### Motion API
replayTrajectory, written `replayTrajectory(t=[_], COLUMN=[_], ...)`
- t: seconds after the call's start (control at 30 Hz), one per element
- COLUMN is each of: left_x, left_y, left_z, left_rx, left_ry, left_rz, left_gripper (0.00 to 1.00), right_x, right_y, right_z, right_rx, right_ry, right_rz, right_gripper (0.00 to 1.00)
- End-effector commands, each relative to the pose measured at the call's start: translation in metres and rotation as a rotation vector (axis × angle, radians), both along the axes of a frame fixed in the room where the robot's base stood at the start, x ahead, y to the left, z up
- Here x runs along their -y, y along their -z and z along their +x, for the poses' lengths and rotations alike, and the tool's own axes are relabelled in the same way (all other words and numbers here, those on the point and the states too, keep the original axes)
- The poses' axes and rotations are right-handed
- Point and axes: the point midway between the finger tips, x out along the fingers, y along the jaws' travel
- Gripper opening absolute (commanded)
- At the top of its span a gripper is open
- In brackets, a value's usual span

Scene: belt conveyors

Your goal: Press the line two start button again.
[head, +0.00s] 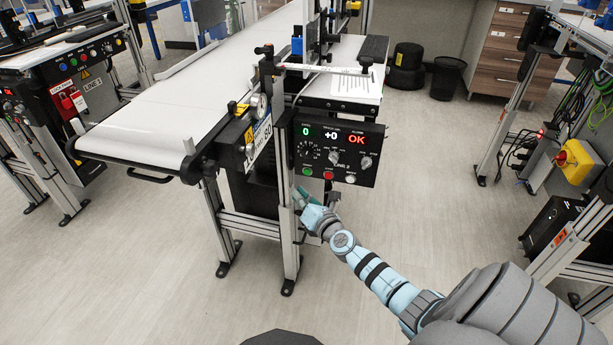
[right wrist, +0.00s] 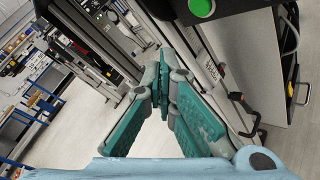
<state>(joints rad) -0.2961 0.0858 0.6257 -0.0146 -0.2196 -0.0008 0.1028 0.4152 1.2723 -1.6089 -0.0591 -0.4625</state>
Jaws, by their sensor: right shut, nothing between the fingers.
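The line two control panel (head: 350,133) is a black box on the front of the middle conveyor, with a lit display reading 0, +0 and OK. The green start button (head: 307,171) is at its lower left, beside a red button (head: 328,175) and a white button (head: 349,179). My right gripper (head: 302,194) is just below the panel, near the green button, and looks apart from it. In the right wrist view my right gripper (right wrist: 164,62) has its green-padded fingers closed together and empty. The green button (right wrist: 202,8) is at that view's top edge, beyond the fingertips. My left gripper is not in view.
The conveyor belt (head: 215,80) runs back from the panel, and its metal leg (head: 289,225) stands close beside my right gripper. Another conveyor with a panel (head: 85,60) is at the left. A yellow switch box (head: 574,161) is at the right. Open floor lies between.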

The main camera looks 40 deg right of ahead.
Motion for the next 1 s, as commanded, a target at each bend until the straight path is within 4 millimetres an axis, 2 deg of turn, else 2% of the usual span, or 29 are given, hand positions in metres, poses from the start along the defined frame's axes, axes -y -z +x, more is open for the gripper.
replayTrajectory(t=[0.2, 0.4, 1.0], left_x=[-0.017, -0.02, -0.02], left_y=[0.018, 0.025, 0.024], left_z=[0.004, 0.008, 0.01], left_rx=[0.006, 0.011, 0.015], left_ry=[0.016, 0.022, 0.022], left_rz=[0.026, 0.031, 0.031], left_gripper=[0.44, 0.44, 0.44], right_x=[0.026, 0.039, 0.041], right_y=[0.004, 0.002, 0.001], right_z=[0.018, 0.027, 0.028], right_rx=[-0.001, 0.0, 0.0], right_ry=[0.001, 0.0, 0.001], right_rz=[-0.001, -0.001, 0.001], right_gripper=[0.0, 0.0, 0.0])
